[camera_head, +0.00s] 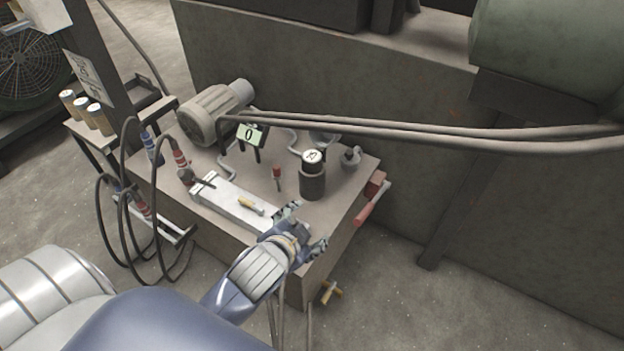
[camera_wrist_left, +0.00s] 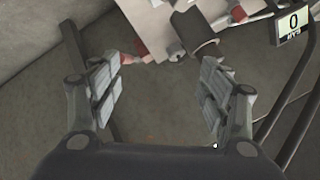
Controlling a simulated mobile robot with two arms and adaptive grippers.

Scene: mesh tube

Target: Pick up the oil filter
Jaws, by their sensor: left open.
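The oil filter appears to be the dark upright cylinder (camera_head: 312,183) with a pale marked top, standing on the right part of the bench top. My left gripper (camera_head: 305,230) is open and empty, at the bench's front right edge, nearer the camera than the cylinder and apart from it. In the left wrist view, a dark cylinder (camera_wrist_left: 199,38), likely the same one, lies beyond the open fingers (camera_wrist_left: 160,85), closer to the right finger. Nothing is between the fingers. My right gripper is in neither view.
Around the cylinder stand a small red-topped piece (camera_head: 277,173) and a grey fitting (camera_head: 350,157). A motor (camera_head: 213,112) and a sign with "0" (camera_head: 250,134) are behind. A yellow-handled tool (camera_head: 250,205) lies on a pale block. Thick pipes (camera_head: 430,135) cross above the bench's back.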

